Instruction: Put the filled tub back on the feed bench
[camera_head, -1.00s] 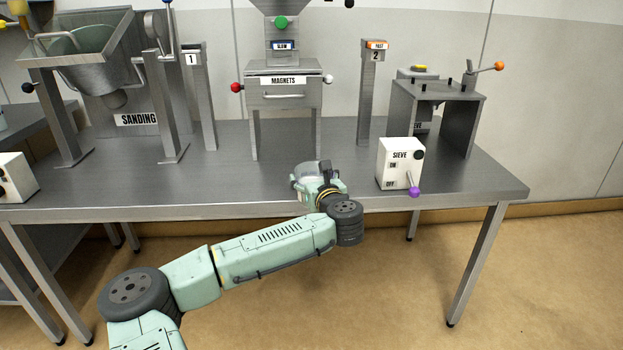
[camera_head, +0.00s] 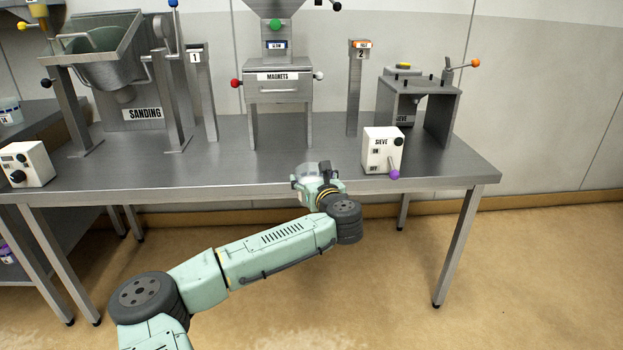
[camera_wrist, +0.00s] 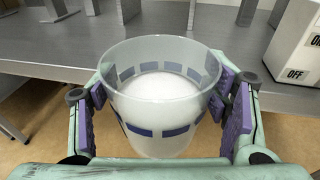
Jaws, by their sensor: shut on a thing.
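The filled tub (camera_wrist: 158,140) is a clear round tub with a band of blue marks and white material inside. It is upright between the purple pads of my gripper (camera_wrist: 165,108), which is shut on it in the wrist view. In the head view my gripper (camera_head: 308,176) is at the front edge of the steel bench (camera_head: 230,180), and the tub is mostly hidden by the gripper and wrist. In the wrist view the floor shows beneath the tub, so it is held in front of the bench edge. Which bench is the feed bench cannot be told.
The sieve switch box (camera_head: 380,152) with a purple lever stands right of my gripper. The magnets unit (camera_head: 283,90), the sanding machine (camera_head: 130,70) and the sieve stand (camera_head: 420,105) are on the bench. Another bench (camera_head: 38,118) with a tub (camera_head: 10,112) is at far left.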

